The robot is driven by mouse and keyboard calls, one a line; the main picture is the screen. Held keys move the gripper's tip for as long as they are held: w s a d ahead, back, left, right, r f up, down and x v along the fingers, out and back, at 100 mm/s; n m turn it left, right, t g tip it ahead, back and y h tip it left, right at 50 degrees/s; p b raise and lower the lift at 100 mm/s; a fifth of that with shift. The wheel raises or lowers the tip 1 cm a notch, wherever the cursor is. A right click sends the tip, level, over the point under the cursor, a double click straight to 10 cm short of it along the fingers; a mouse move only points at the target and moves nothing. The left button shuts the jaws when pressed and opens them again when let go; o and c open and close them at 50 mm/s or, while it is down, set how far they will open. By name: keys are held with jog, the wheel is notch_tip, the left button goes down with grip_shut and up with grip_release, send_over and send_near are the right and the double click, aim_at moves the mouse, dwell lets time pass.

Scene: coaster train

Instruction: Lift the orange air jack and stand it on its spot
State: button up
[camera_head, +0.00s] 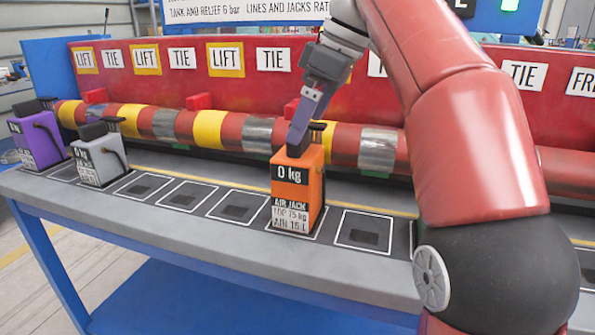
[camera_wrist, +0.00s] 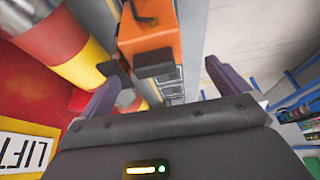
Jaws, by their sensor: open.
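The orange air jack (camera_head: 298,187) stands upright on the grey bench, over one of the white-outlined squares. Its front reads "0 kg". It also shows in the wrist view (camera_wrist: 150,35), with a black handle block (camera_wrist: 154,63) on top. My gripper (camera_head: 297,143) is at the top of the jack, pointing down. In the wrist view my gripper (camera_wrist: 163,75) has its two purple fingers wide apart, with nothing held between them. The handle lies ahead of the gap between them. I cannot tell whether a finger touches the jack.
A purple jack (camera_head: 37,140) and a grey jack (camera_head: 99,160) stand at the bench's left. Empty outlined squares (camera_head: 237,207) lie between them and the orange jack, and one (camera_head: 364,232) to its right. A red, yellow and silver banded tube (camera_head: 210,127) runs behind.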

aim_at(294, 151)
jog(key=shift+w+f, duration=0.1)
jog(key=shift+w, duration=0.25)
jog(key=b+x, duration=0.3)
jog(key=x, duration=0.4)
jog(key=shift+w+a+f, duration=0.1)
jog(key=shift+w+f, duration=0.05)
jog(key=shift+f, duration=0.15)
jog(key=shift+c, duration=0.3)
jog(key=shift+r, duration=0.15)
jog(key=c, duration=1.9)
